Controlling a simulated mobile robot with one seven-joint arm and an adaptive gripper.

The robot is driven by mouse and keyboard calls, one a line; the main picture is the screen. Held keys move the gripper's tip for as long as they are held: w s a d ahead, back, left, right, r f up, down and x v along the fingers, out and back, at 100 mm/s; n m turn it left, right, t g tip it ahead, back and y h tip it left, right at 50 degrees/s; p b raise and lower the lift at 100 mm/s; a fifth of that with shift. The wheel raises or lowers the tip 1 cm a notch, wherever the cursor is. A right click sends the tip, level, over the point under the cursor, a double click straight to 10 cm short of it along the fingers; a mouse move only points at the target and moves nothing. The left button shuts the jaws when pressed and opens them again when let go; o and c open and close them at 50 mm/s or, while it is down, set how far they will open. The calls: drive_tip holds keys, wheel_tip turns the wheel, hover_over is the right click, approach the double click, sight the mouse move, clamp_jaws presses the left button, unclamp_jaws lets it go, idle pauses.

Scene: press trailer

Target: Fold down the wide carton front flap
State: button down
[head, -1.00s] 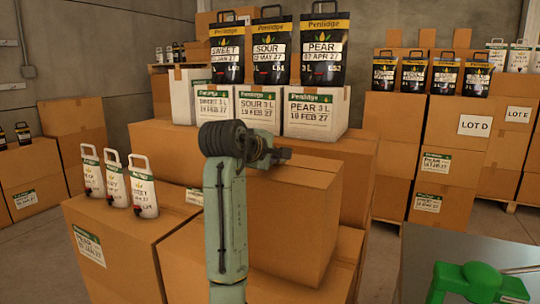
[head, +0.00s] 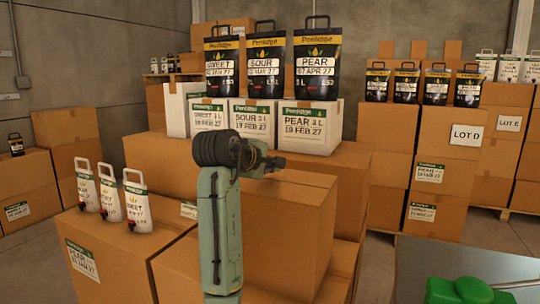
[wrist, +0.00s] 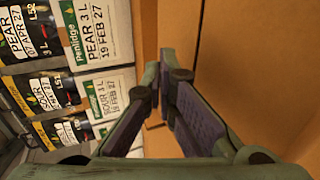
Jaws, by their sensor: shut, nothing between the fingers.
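A wide brown carton (head: 290,235) stands in the middle of the head view, behind and to the right of my arm. Its top looks flat, with a seam across it; I cannot make out a separate raised front flap. My gripper (head: 277,163) is at the carton's upper left, seen edge-on and small, so I cannot tell whether it touches. In the wrist view my gripper (wrist: 160,85) is shut with nothing between its fingers. A plain cardboard face (wrist: 265,70) fills the right of that view, beside the fingers; I cannot tell which panel it is.
White cartons (head: 308,146) carrying black pouches (head: 317,75) stand behind the gripper. White pouches (head: 137,207) stand on a carton at the left. Stacked cartons (head: 440,170) rise at the right. A green object (head: 468,290) lies on a grey surface at the lower right.

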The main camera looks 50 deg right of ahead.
sight(270, 181)
wheel_tip(270, 181, up, 14)
drive_tip(key=b, duration=0.1)
drive_tip(key=shift+f, duration=0.15)
idle(0.3)
